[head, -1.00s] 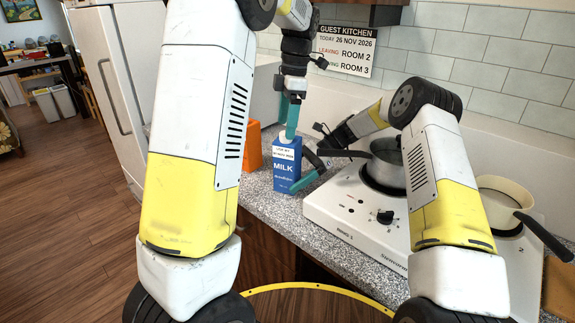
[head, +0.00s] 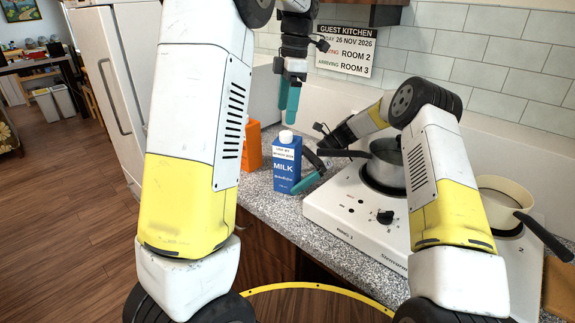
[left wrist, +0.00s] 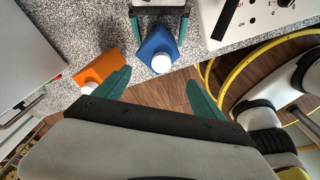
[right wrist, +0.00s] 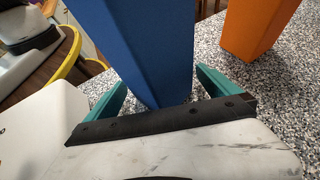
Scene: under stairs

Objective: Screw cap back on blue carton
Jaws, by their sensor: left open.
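The blue milk carton (head: 286,168) stands upright on the speckled counter, left of the hob. A white cap (head: 286,136) sits on its top; it also shows in the left wrist view (left wrist: 161,63). From these views I cannot tell how tightly it is seated. My left gripper (head: 287,113) is open and empty above the carton, clear of the cap. My right gripper (head: 312,173) is low at the carton's right side. The carton's far side is hidden.
An orange carton (head: 253,148) stands just behind and left of the blue one. The white hob (head: 345,208) with a grey saucepan (head: 386,165) and a cream pan (head: 497,207) is to the right. The counter's front edge is close to the blue carton.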

